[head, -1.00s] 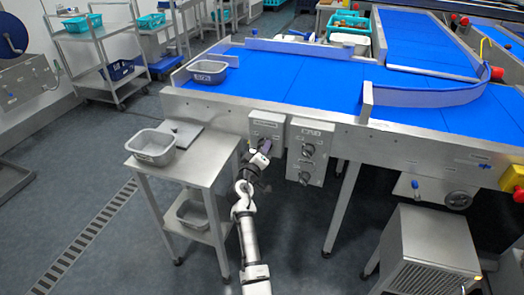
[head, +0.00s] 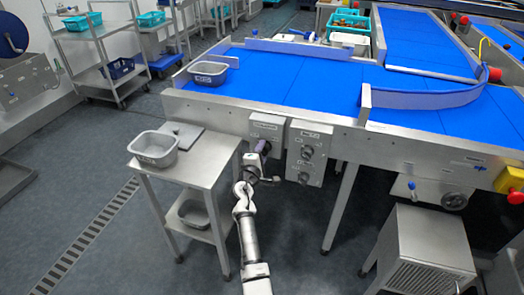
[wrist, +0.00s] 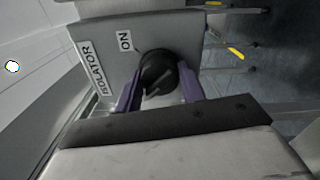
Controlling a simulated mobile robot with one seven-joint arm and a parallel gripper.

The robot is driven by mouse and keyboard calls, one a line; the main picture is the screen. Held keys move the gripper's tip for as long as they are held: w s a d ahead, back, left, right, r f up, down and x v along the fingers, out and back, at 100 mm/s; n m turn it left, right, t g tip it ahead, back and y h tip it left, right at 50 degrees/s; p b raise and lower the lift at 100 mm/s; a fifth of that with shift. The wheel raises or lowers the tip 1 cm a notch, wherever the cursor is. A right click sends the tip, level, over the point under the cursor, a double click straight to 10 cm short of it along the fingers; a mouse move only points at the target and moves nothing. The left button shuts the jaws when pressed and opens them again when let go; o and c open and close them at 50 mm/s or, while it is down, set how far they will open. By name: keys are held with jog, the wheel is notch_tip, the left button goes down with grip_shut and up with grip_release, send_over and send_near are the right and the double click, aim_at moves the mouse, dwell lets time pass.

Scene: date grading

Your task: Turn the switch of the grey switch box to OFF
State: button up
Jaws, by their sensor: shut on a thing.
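The grey switch box (head: 266,125) is on the front side of the blue-belted conveyor table. In the wrist view its face (wrist: 100,35) carries an ISOLATOR label (wrist: 86,72) and an ON label (wrist: 125,41). Its round black switch (wrist: 158,66) sits below and right of the ON label. My gripper (wrist: 159,80) has one purple finger on each side of the switch and is shut on it. In the head view my gripper (head: 263,148) is at the box's lower front and hides the switch. I see no OFF label and cannot tell exactly where the switch points.
A second grey control box (head: 309,150) with dark knobs is close to the right. A steel side table (head: 199,166) with a grey tub (head: 153,150) stands to the left. Another grey tub (head: 207,72) sits on the conveyor. A vented metal cabinet (head: 430,245) stands front right.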

jog(key=shift+f+n, duration=0.1)
jog(key=shift+n, duration=0.2)
dwell(0.4)
jog(key=o, duration=1)
jog(key=shift+s, duration=0.1)
jog(key=b+v, duration=0.1)
jog(key=v, duration=1.2)
jog(key=shift+s+a, duration=0.2)
jog(key=shift+s, duration=0.1)
